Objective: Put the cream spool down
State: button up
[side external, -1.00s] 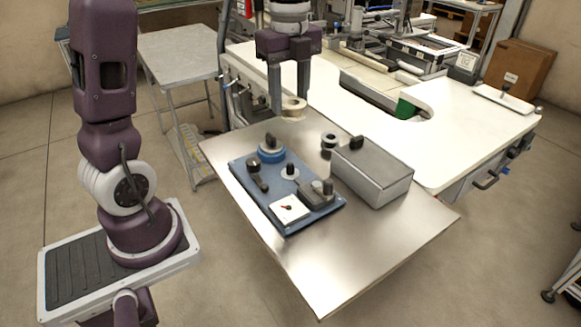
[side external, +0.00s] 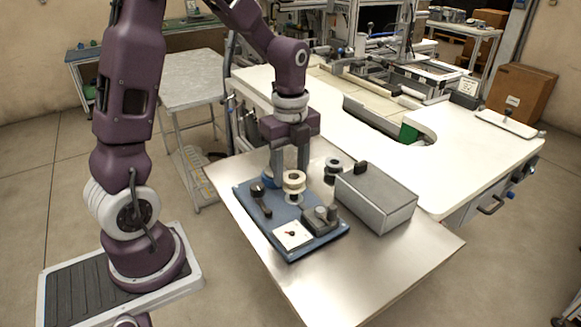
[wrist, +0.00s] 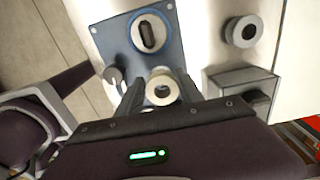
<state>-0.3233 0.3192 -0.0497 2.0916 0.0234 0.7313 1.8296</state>
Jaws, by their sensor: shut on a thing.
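The cream spool (side external: 294,181) is held between the fingers of my gripper (side external: 290,174), which is shut on it. It also shows in the wrist view (wrist: 161,87), its hole facing the camera. It is over the pale disc of the middle post (side external: 293,199) on the blue plate (side external: 256,214). The post's dark top is hidden, so I cannot tell whether the spool is around it or just above. A blue reel with a dark knob (wrist: 150,33) sits on the plate, mostly hidden behind my fingers in the side view.
The plate also carries a black lever (side external: 260,196), a grey block (side external: 320,218) and a white dial (side external: 292,235). The table's front right is clear.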

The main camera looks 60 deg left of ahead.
jog(key=shift+f, duration=0.4)
jog(key=o, duration=1.3)
jog(key=shift+r, duration=0.15)
notch_tip(320, 180, up, 13)
jog(key=s+d+n+t, duration=0.2)
jog(key=s+d+n, duration=0.1)
jog(key=s+n, duration=0.2)
jog(key=s+d+n+t, duration=0.1)
jog(key=s+d+n, duration=0.2)
jog(key=s+n, duration=0.3)
jog(key=s+d+n+t, duration=0.2)
jog(key=s+d+n, duration=0.1)
jog(key=s+n, duration=0.2)
jog(key=shift+s+r+n+t, duration=0.1)
jog(key=shift+s+n+t, duration=0.25)
jog(key=shift+n, duration=0.65)
